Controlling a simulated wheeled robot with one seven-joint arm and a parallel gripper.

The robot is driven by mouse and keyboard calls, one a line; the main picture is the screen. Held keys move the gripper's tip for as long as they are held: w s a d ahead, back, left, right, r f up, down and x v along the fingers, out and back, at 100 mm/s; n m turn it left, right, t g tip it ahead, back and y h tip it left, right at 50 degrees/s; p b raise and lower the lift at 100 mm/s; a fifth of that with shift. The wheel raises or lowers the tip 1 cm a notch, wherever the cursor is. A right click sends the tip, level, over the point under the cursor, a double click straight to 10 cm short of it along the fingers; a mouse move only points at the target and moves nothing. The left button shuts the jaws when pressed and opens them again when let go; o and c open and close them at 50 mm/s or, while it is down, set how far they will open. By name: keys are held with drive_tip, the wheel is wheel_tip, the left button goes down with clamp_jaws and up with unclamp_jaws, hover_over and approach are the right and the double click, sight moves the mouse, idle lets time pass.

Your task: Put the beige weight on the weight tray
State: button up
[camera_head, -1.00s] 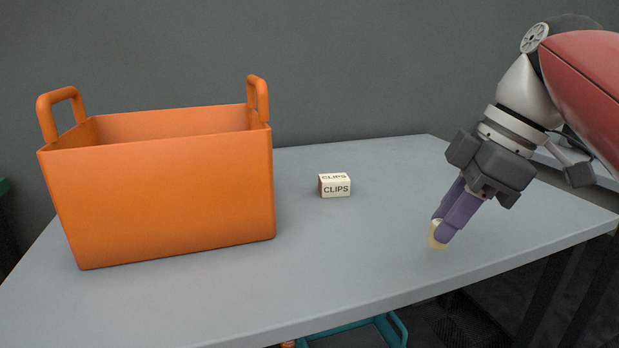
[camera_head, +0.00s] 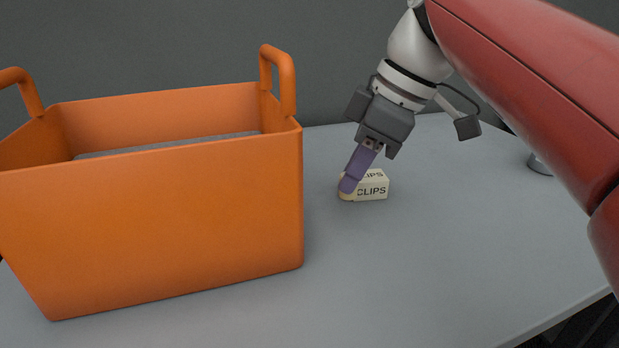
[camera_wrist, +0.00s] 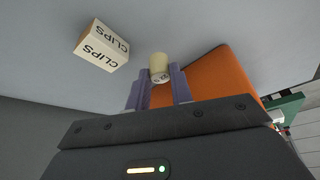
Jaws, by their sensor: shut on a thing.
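The beige weight (camera_wrist: 159,66) is a small cylinder with dark marking on its end, held between the two purple fingers of my gripper (camera_wrist: 159,86) in the wrist view. In the head view my gripper (camera_head: 350,188) is in front of the clips box, and only a small beige edge of the weight (camera_head: 346,195) shows at the fingertips. I cannot tell how far above the table the weight is. I cannot make out a weight tray in either view.
A cream box marked CLIPS (camera_head: 373,187) stands on the grey table (camera_head: 400,260), just behind and right of my fingertips. A large orange bin (camera_head: 160,230) with upright handles stands to the left. A grey round object (camera_head: 540,165) is at the right. The front right of the table is clear.

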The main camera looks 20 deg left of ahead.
drive_tip(key=a, duration=0.6)
drive_tip(key=shift+s+a+p, duration=0.15)
drive_tip(key=shift+s+p, duration=0.05)
drive_tip(key=shift+p, duration=0.15)
drive_tip(key=shift+a+f, duration=0.15)
drive_tip(key=shift+f+b, duration=0.4)
drive_tip(key=shift+f, duration=1.2)
drive_tip(key=shift+f, duration=0.1)
drive_tip(key=o, duration=0.7)
drive_tip(key=shift+c, duration=0.2)
